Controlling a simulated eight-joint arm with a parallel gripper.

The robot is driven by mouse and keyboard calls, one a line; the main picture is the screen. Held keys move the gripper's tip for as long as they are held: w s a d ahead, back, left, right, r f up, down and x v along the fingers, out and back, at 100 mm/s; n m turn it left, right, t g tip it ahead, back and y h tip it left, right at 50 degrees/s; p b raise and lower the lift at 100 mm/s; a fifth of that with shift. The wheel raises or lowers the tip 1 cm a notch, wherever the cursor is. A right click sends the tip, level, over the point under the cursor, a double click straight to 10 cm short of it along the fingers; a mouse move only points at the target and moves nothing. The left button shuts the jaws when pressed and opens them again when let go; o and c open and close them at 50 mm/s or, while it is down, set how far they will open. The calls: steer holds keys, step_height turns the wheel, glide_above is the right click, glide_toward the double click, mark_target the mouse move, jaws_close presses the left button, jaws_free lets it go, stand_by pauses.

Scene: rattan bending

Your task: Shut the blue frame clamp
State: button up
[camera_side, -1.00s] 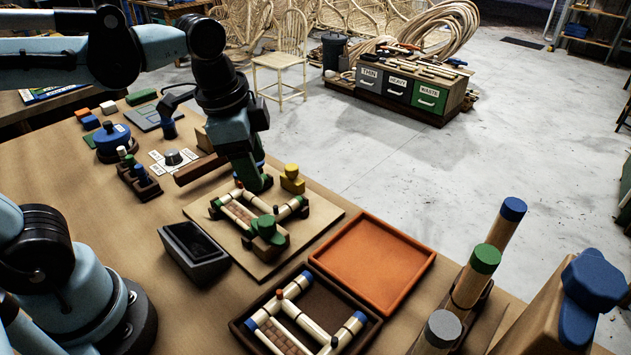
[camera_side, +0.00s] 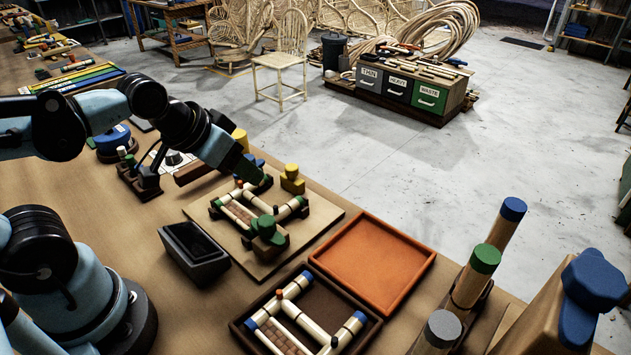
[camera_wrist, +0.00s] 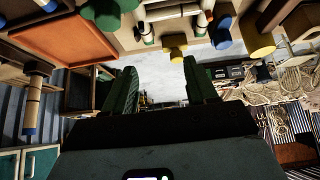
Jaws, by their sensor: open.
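The holding board (camera_side: 325,212) carries a frame of pale rattan pieces (camera_side: 236,213) with dark corner holders. A blue clamp part (camera_side: 259,162) shows just behind my gripper (camera_side: 250,176) in the side view, mostly hidden by it; I cannot tell whether the clamp is shut. A blue knob (camera_wrist: 222,36) also shows in the wrist view, above and right of my fingers (camera_wrist: 160,85). My gripper is open, with nothing between its fingers, and slants down to the right over the board's far side. A green clamp (camera_side: 267,232) stands at the frame's near side and a yellow clamp (camera_side: 292,179) beyond it.
An orange tray (camera_side: 372,262) and a dark tray (camera_side: 258,335) holding another rattan frame lie nearer. A black box (camera_side: 194,253) sits left of the board. Capped posts (camera_side: 474,276) stand at the right. A yellow-topped post (camera_side: 240,138) rises behind my gripper.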

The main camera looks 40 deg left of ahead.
steer(key=w+a+r+n+g, duration=0.3)
steer(key=w+a+r+n, duration=0.1)
steer(key=w+a+n, duration=0.15)
steer(key=n+g, duration=0.4)
steer(key=n, duration=0.4)
glide_above(248, 157)
step_height(248, 157, down, 12)
steer(key=shift+r, duration=0.1)
steer(key=shift+c, duration=0.3)
steer(key=c, duration=1)
